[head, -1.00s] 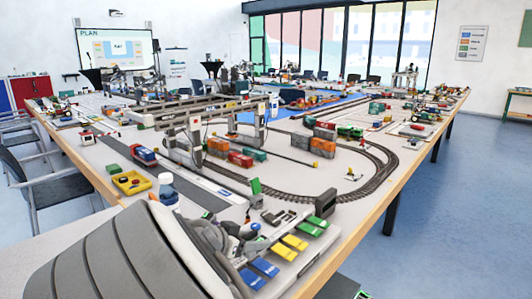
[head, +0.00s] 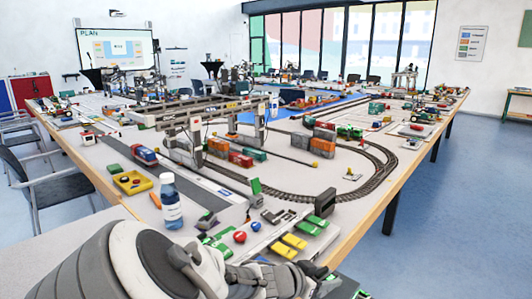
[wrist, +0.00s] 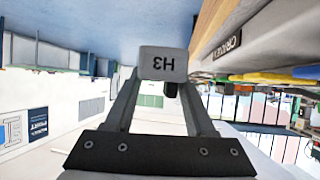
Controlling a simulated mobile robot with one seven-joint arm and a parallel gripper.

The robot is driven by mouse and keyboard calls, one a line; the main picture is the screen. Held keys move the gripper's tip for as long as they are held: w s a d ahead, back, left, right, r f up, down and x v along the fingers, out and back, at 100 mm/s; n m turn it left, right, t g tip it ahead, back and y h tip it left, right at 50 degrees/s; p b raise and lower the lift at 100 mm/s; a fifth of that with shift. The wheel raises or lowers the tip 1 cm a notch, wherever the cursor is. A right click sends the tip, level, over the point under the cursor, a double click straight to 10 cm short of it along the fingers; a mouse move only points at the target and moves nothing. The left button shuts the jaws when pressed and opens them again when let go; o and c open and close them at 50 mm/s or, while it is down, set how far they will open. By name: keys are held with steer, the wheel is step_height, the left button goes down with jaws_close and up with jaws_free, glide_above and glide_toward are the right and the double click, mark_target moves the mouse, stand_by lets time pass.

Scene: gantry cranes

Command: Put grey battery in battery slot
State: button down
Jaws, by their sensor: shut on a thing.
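In the head view my gripper (head: 312,271) is at the bottom, by the table's near right edge. I cannot identify the battery slot in either view.
A panel with yellow pads (head: 290,243), green pads and a red knob (head: 239,237) lies near the gripper. A plate reading CRANE (wrist: 228,43) is on the table edge. Blue floor lies open at right.

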steer(key=shift+s+r+p, duration=0.1)
steer(key=shift+r+p, duration=0.85)
step_height(320, 180, up, 8)
steer(key=p, duration=1.3)
step_height(320, 180, up, 11)
steer(key=n+t+y+p, duration=0.2)
steer(key=n+t+y, duration=0.2)
steer(key=n+y, duration=0.15)
glide_above(325, 279)
steer(key=w, duration=0.3)
steer(key=shift+s+r+n+y, duration=0.2)
steer(key=shift+r+n+y, duration=0.05)
steer(key=shift+r+n, duration=0.5)
steer(key=shift+a, duration=0.25)
